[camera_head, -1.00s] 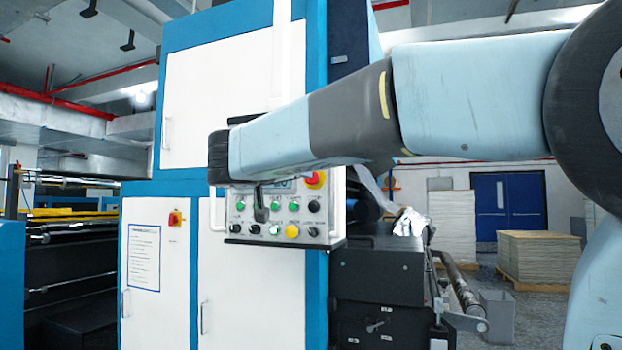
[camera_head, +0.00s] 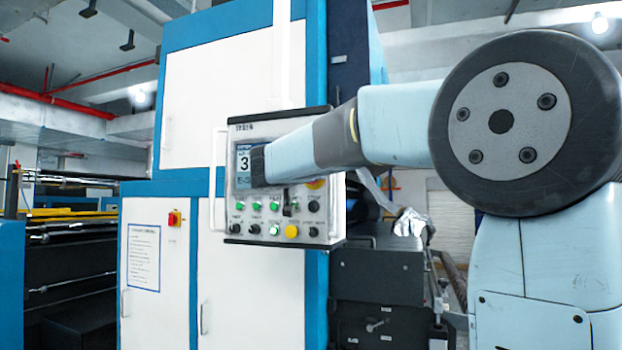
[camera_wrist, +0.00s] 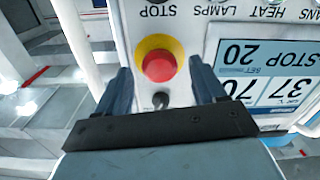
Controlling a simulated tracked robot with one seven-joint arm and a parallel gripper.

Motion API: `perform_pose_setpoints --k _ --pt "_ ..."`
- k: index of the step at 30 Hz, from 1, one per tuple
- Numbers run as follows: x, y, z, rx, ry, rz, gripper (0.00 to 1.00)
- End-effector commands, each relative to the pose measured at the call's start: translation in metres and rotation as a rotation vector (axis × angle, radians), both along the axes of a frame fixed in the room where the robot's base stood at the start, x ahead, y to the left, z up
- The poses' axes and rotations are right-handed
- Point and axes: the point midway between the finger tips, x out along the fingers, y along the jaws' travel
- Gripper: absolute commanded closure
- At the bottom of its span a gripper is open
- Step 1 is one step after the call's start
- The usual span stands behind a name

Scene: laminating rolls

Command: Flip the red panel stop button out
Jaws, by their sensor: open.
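The red stop button (camera_wrist: 158,66) with its yellow collar sits on the light control panel (camera_wrist: 192,22) and shows clearly in the wrist view. My gripper (camera_wrist: 159,75) is open, with one dark finger on either side of the button in the wrist picture. Nothing is between the fingers except the view of the button and panel. I cannot tell how far the fingertips are from the panel face. In the head view the dark fingers (camera_head: 288,203) are small in front of the panel.
A display (camera_wrist: 262,70) lies beside the button. A small black knob (camera_wrist: 160,100) is close to it. Green buttons (camera_head: 257,207) and a yellow button (camera_head: 292,231) are lower on the panel. A white handle (camera_head: 216,180) runs along its left side.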

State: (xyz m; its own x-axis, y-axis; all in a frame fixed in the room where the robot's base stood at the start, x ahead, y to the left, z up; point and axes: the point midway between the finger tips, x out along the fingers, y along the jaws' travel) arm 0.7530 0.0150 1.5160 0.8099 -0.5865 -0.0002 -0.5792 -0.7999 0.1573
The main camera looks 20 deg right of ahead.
Motion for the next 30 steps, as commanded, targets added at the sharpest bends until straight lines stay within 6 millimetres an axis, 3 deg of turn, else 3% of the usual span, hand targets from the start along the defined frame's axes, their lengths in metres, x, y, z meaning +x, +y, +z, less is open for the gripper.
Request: perform_pose_setpoints --k 12,30 --pt "0.0062 -0.0051 0.0 0.0 0.0 0.0 0.3" --pt "0.006 -0.0057 -0.0001 0.0 0.001 -0.001 0.87"
